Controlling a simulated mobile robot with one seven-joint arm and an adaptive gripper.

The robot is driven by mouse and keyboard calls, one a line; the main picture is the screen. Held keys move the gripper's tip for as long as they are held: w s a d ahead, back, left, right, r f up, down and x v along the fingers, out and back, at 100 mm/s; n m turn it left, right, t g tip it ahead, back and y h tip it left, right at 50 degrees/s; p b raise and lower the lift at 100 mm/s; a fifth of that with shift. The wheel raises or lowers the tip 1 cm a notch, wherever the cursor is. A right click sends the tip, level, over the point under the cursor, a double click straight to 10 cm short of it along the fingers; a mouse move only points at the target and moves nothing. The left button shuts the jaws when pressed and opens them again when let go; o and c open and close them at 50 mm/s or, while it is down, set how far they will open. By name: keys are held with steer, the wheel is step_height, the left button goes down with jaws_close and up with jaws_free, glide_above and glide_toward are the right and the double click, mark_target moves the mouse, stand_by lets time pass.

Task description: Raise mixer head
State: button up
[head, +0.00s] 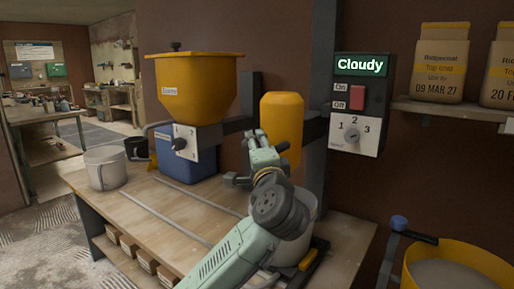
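The mixer head appears to be the yellow rounded housing (283,122) on the dark upright column (320,100). Below it a light bucket (306,250) stands on the bench, largely hidden by my arm. My gripper (258,137) points up and away, just left of the yellow housing in the picture. Whether they touch is unclear, and its finger gap is too small to judge. A lever with a blue knob (399,222) is at the lower right. The control box (356,103) reads "Cloudy", with a red switch and a dial numbered 1 to 3.
A yellow hopper (197,85) over a blue base (186,163) stands on the wooden bench (150,205). A yellow tub (460,255) is at the lower right. Bags (440,65) sit on a shelf. Open floor lies at left.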

steer(key=shift+c, duration=0.3)
jaws_close()
stand_by(0.5)
